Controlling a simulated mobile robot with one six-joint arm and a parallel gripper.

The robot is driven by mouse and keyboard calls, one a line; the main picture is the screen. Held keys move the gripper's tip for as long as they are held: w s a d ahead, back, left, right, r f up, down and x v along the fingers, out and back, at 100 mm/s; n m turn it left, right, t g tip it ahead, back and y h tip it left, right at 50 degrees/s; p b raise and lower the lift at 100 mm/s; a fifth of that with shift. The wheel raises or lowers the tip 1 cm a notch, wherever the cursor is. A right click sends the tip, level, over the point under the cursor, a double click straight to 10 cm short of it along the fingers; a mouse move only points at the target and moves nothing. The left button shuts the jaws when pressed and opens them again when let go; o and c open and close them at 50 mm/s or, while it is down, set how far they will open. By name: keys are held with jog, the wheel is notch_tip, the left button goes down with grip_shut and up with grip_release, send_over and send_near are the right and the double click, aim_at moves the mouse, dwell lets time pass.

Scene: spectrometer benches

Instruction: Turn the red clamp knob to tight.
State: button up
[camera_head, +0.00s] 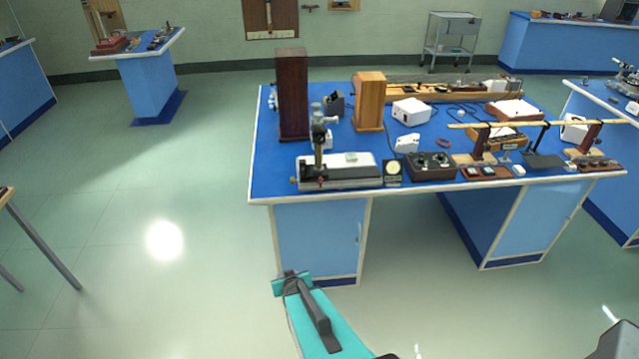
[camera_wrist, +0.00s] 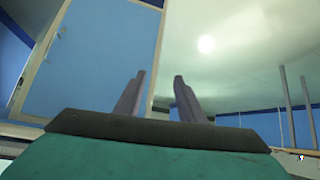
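A small red knob (camera_head: 320,182) shows low on the front of a grey upright instrument (camera_head: 319,140) with a long, pale-topped base, at the front left of the blue bench. It is too small to tell its setting. My gripper (camera_head: 291,284) is in front of the bench and below its top, well apart from the knob. In the wrist view its two fingers (camera_wrist: 159,75) stand apart with nothing between them. The knob is not in the wrist view.
The blue bench top (camera_head: 265,165) has a pale front edge (camera_head: 420,191) above my gripper. A dark tall box (camera_head: 292,95) and a lighter wooden box (camera_head: 369,100) stand behind the instrument.

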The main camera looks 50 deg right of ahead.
jog(key=s+d+r+m+t+h+p, duration=0.1)
jog(key=d+r+t+h+p, duration=0.1)
jog(key=d+r, duration=0.6)
jog(key=s+d+r+m+t+h+p, duration=0.1)
jog(key=d+r+t+h+p, duration=0.1)
jog(key=d+r+h, duration=0.3)
jog(key=d+r+t, duration=0.1)
jog(key=d+r, duration=0.3)
jog(key=r, duration=0.6)
jog(key=shift+s+d+r+m+t, duration=0.2)
jog(key=shift+m+t, duration=0.1)
jog(key=shift+t, duration=0.1)
jog(key=shift+w+d+f+b, duration=0.15)
jog(key=shift+w+b, duration=0.1)
jog(key=shift+b, duration=0.15)
jog(key=b, duration=1.1)
send_near(321, 182)
jog(key=shift+x, duration=1.05)
jog(key=b, duration=0.2)
jog(key=shift+w+d+f+b, duration=0.1)
jog(key=shift+w+d+b, duration=0.1)
jog(key=shift+w+b, duration=0.15)
